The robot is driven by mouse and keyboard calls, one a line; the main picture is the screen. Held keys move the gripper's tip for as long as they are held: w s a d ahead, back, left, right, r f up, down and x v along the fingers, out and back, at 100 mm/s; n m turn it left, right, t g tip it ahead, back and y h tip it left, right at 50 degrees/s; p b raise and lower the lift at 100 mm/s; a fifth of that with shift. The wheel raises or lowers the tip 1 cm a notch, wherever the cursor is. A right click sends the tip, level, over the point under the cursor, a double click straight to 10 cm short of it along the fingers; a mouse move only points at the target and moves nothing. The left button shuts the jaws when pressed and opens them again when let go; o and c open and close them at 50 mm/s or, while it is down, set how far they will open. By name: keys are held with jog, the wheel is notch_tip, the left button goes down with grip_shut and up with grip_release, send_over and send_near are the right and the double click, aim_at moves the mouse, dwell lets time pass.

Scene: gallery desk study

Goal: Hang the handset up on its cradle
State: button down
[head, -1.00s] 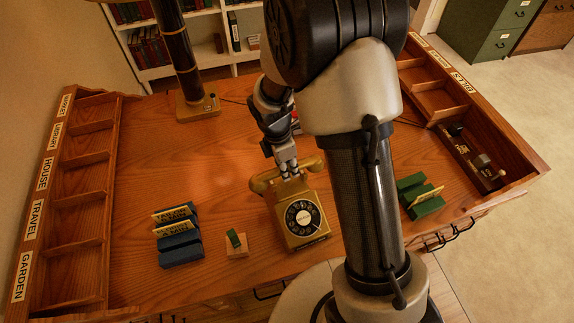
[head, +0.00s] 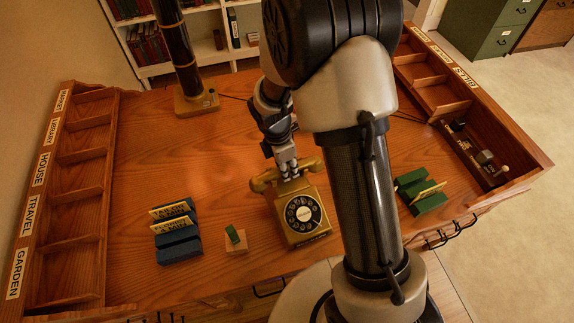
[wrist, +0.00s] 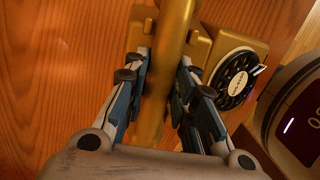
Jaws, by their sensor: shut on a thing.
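A gold rotary telephone (head: 300,234) stands on the desk with its dial facing the near side; its body and dial also show in the wrist view (wrist: 236,78). The gold handset (head: 264,181) lies across the top of the telephone, at the cradle. My gripper (head: 288,172) is above the phone, with its fingers shut on the handset (wrist: 172,30) near its middle. In the wrist view the handset runs between the two blue-padded fingers. Whether the handset rests fully in the cradle or is slightly above it cannot be told, since my fingers hide part of the contact.
A blue card holder (head: 178,246) and a small block with a green piece (head: 235,240) stand left of the phone. A green holder (head: 420,195) is at right. Compartment racks (head: 75,205) line both desk sides. A dark lamp post (head: 180,50) stands behind.

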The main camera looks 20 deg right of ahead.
jog(key=shift+f, duration=0.1)
jog(key=c, duration=1.2)
grip_release()
jog(key=shift+c, duration=0.2)
notch_tip(320, 180, up, 12)
jog(key=a, duration=0.1)
jog(key=shift+a, duration=0.4)
jog(key=shift+s, duration=0.1)
